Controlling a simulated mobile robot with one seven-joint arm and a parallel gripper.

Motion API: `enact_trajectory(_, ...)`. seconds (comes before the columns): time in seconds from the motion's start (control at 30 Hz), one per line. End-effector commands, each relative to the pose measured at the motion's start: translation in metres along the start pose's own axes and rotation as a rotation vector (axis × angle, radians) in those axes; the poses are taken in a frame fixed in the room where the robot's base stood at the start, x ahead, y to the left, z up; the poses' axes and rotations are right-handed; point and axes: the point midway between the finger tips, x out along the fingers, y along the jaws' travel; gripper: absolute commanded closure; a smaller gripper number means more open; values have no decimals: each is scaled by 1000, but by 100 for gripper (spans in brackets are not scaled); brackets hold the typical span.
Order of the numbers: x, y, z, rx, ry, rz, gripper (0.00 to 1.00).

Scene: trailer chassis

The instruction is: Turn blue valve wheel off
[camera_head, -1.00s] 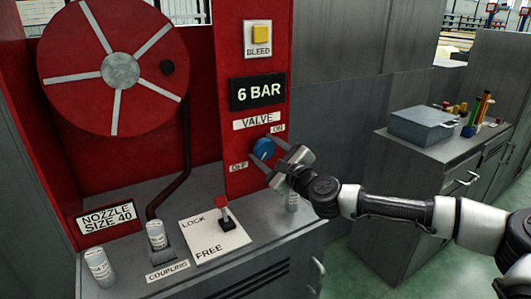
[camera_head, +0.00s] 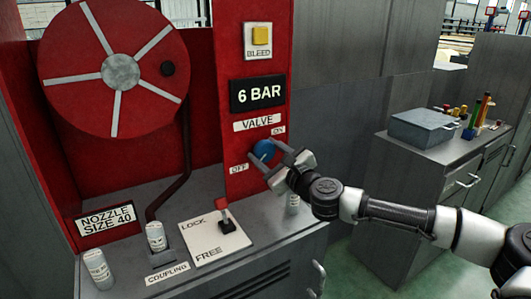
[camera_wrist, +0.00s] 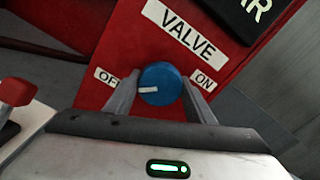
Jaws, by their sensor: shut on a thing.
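The blue valve wheel (camera_head: 263,150) is a round knob on the red panel under the VALVE label (camera_head: 257,122). It also shows in the wrist view (camera_wrist: 161,82), with a white pointer mark on its lower left, aimed left towards the OFF side. The OFF label (camera_head: 239,168) is to its left and the ON label (camera_head: 278,130) to its right. My gripper (camera_head: 268,160) is at the wheel, one finger on each side, shut on it. In the wrist view my gripper (camera_wrist: 160,95) has its fingers left and right of the wheel.
A red lever (camera_head: 224,215) on a LOCK/FREE plate (camera_head: 210,243) stands below left of my gripper. Grey cylinders, one of them (camera_head: 292,203) just below my gripper, stand on the cabinet top. A red hose reel (camera_head: 70,60) is at left. A side cabinet (camera_head: 430,165) stands right.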

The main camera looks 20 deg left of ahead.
Motion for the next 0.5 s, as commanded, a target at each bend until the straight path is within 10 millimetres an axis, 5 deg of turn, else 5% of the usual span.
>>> enact_trajectory(0.13,0,0,0,3,0,0,32)
enact_trajectory(0.5,-6,0,0,1,1,0,32)
